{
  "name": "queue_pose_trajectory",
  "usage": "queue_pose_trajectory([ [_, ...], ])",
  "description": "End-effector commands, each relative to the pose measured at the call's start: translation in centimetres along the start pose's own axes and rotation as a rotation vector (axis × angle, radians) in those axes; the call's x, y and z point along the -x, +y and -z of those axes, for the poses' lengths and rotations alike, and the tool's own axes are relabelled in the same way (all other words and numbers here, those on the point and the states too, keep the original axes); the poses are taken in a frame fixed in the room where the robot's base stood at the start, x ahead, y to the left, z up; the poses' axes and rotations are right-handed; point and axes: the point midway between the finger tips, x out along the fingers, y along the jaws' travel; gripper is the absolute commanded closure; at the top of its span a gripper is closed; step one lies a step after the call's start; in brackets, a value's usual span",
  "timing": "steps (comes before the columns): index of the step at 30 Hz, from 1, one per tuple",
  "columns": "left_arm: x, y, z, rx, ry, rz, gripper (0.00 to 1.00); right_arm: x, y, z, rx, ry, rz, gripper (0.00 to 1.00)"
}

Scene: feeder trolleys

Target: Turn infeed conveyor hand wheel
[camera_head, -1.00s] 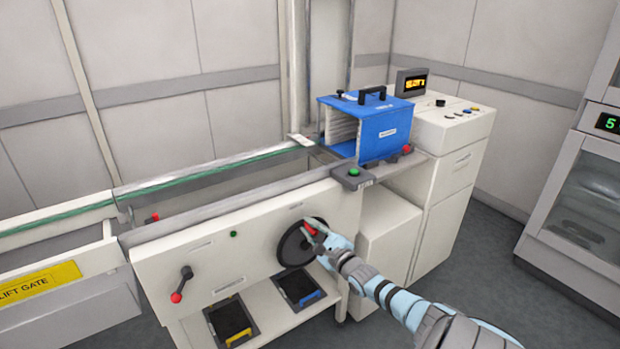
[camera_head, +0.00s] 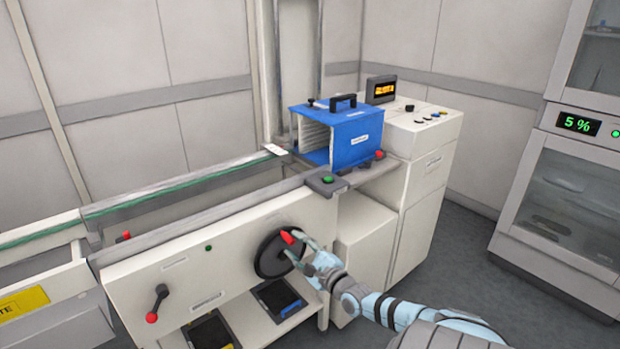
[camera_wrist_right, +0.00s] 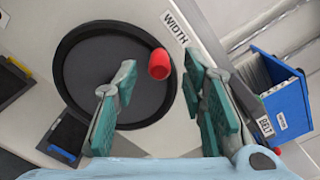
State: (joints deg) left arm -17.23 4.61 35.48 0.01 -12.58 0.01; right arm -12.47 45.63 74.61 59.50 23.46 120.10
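The black hand wheel (camera_head: 268,262) with a red knob (camera_head: 288,238) is on the front panel of the conveyor. In the right wrist view the wheel (camera_wrist_right: 85,75) is seen face on, next to a "WIDTH" label, with the red knob (camera_wrist_right: 159,64) at its upper right. My right gripper (camera_head: 299,249) is at the wheel's right side, close to the knob. In the right wrist view its teal-padded fingers (camera_wrist_right: 160,75) are spread, with the knob between the tips and visible gaps on both sides. My left gripper is out of view.
A red-tipped crank (camera_head: 157,304) sits left on the same panel. Black trays (camera_head: 278,300) lie on the shelf below. A blue magazine box (camera_head: 358,139) stands at the conveyor's end, beside a white cabinet (camera_head: 430,165). A glass-door cabinet (camera_head: 575,200) stands right.

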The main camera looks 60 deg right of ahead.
Motion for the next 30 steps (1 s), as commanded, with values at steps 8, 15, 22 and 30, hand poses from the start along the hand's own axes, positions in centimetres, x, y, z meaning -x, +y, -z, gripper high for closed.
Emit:
queue_pose_trajectory([
  [8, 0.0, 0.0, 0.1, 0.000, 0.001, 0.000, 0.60, 6.6, 0.1, 0.0, 0.003, 0.003, -0.004, 0.62],
  [15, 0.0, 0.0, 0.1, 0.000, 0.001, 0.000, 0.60, 7.3, -0.1, 0.0, 0.000, 0.004, 0.001, 0.62],
  [22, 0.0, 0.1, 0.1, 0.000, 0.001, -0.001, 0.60, 7.3, 0.0, 0.0, 0.000, 0.003, 0.001, 0.62],
  [30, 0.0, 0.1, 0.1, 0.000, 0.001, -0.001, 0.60, 7.2, 0.0, 0.0, 0.045, 0.004, -0.002, 0.62],
])
